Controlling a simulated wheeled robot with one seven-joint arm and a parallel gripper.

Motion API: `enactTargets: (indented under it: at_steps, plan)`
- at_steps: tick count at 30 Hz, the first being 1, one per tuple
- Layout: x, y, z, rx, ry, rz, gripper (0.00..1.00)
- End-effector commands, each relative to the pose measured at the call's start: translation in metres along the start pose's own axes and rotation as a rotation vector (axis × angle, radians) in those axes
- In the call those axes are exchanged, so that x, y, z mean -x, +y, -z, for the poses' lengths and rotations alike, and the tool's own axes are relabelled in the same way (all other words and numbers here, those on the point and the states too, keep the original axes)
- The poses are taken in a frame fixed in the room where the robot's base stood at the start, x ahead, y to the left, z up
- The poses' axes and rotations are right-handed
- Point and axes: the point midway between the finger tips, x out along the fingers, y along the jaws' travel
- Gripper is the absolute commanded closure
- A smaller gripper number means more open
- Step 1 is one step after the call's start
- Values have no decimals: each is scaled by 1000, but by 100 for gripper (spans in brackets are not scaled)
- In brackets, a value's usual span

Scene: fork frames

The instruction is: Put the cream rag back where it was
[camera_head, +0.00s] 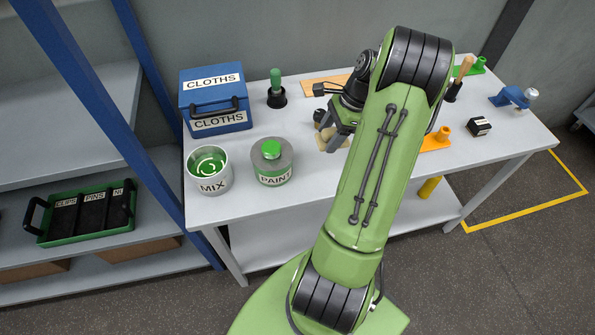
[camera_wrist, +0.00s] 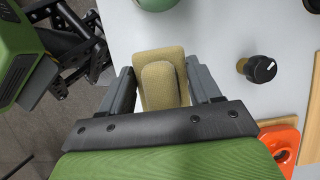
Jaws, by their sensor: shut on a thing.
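The cream rag (camera_wrist: 160,82) looks like a folded, padded piece between the two fingers of my gripper (camera_wrist: 163,90) in the wrist view. My gripper is shut on it. In the head view the rag (camera_head: 328,140) shows partly below my gripper (camera_head: 338,130), over the middle of the table; my arm hides some of it. I cannot tell whether it touches the tabletop. A blue box (camera_head: 215,105) marked CLOTHS on top and front stands at the table's back left. It looks closed, with a dark handle on its front.
A MIX tin (camera_head: 208,172) and a PAINT tin (camera_head: 272,163) stand at the table's front left. A green-handled tool (camera_head: 276,88) stands behind them. A black knob (camera_wrist: 258,69) and an orange piece (camera_wrist: 282,143) lie right of my gripper in the wrist view.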

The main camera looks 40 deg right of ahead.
Motion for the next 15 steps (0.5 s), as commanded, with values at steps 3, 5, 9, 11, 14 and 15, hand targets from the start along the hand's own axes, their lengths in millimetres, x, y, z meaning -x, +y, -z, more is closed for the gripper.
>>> enactTargets:
  at_steps: [3,5,9,11,14,15]
  plan:
    - [-7,7,3,26,-2,-13,76]
    - [-21,7,9,26,-2,-15,76]
    - [-51,7,21,27,-2,-14,76]
    - [-57,6,24,27,-1,-13,76]
    - [-69,6,29,25,-1,-14,76]
    - [-76,6,32,25,-1,-13,76]
